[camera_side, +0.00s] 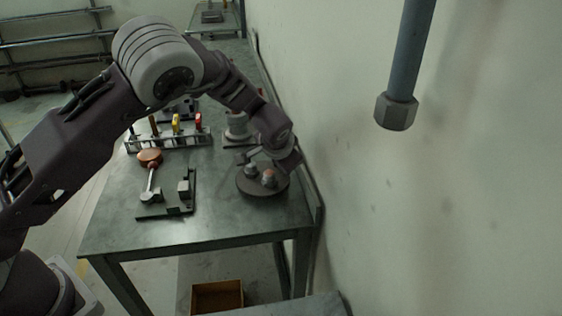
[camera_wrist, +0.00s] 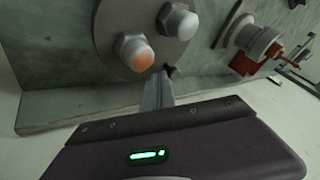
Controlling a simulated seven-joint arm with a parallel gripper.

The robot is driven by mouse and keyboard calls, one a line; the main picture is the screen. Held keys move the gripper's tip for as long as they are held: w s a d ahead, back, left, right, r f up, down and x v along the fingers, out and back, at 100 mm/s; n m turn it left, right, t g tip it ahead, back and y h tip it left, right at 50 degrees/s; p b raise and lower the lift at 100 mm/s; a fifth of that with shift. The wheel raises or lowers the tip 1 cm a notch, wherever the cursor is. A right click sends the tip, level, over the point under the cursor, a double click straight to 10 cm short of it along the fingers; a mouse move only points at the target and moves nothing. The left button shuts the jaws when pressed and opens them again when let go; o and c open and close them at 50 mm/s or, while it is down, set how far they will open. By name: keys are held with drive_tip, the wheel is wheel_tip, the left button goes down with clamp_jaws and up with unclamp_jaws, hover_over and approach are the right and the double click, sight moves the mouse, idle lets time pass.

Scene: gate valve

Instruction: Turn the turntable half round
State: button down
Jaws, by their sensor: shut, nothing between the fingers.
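The turntable is a dark round disc (camera_side: 246,188) near the table's right edge, beside the wall. It carries upright knobs, one with an orange top (camera_side: 268,178). In the wrist view the disc (camera_wrist: 112,14) is at the top, with the orange-topped knob (camera_wrist: 136,53) and a grey-white knob (camera_wrist: 178,22) on it.
A rack with coloured pieces (camera_side: 177,128) and a grey flanged part (camera_side: 237,128) stand behind. The wall is close on the right; a pipe (camera_side: 408,50) hangs nearer the camera.

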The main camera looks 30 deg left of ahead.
sight(271, 166)
drive_tip(key=shift+w+a+n+y, duration=0.15)
drive_tip(key=shift+n+y, duration=0.15)
drive_tip(key=shift+n, duration=0.3)
drive_tip(key=shift+w+a+n+g+y, duration=0.2)
drive_tip(key=shift+a+n+g+y, duration=0.3)
drive_tip(key=shift+n, duration=0.55)
drive_tip(key=shift+w+a+n+g+y, duration=0.2)
drive_tip(key=shift+a+n+g+y, duration=0.25)
drive_tip(key=shift+n, duration=0.6)
drive_tip(key=shift+a+g, duration=0.2)
drive_tip(key=shift+g, duration=0.05)
drive_tip(key=shift+a, duration=0.6)
